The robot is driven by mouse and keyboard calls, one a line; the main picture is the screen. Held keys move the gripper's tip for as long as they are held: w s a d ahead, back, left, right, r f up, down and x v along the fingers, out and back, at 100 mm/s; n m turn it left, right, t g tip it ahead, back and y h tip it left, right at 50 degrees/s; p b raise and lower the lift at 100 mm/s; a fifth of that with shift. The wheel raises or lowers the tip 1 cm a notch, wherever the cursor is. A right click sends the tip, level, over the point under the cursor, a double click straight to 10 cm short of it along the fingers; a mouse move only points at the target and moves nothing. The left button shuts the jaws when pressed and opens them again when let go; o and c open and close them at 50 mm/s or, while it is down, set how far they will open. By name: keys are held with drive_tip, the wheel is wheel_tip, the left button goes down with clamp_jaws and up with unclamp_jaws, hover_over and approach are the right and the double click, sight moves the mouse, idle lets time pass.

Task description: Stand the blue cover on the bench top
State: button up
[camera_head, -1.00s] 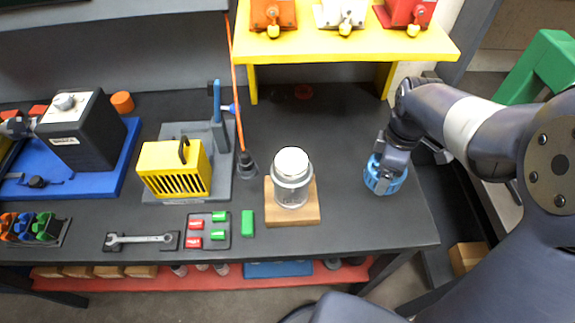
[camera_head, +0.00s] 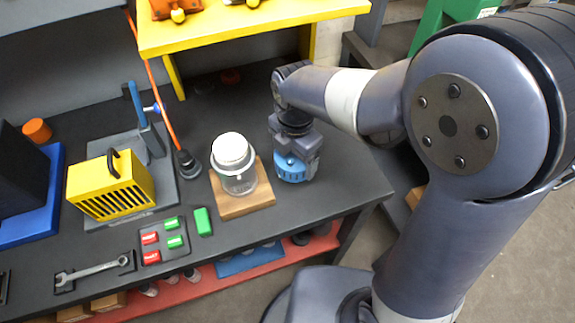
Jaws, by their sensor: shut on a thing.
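The blue cover (camera_head: 290,171) is a short, ribbed blue cap to the right of the glass jar on the bench top. My gripper (camera_head: 297,158) is above it, pointing down, and shut on it. The cover looks roughly upright. I cannot tell whether its underside touches the bench. The dark grey bench top (camera_head: 340,187) shows bare to the right of the cover. My gripper hides the cover's upper and rear parts.
A clear jar with a white top (camera_head: 233,165) stands on a wooden block (camera_head: 243,206) just left of the cover. A yellow shelf (camera_head: 255,27) overhangs behind. A yellow caged box (camera_head: 110,187) and a green block (camera_head: 203,222) lie further left. The bench's right edge is close.

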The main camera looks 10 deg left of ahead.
drive_tip(key=shift+f, duration=2.65)
drive_tip(key=shift+f, duration=0.1)
drive_tip(key=shift+f, duration=0.15)
drive_tip(key=o, duration=1.2)
wheel_tip(320, 180, up, 12)
drive_tip(key=shift+r, duration=0.25)
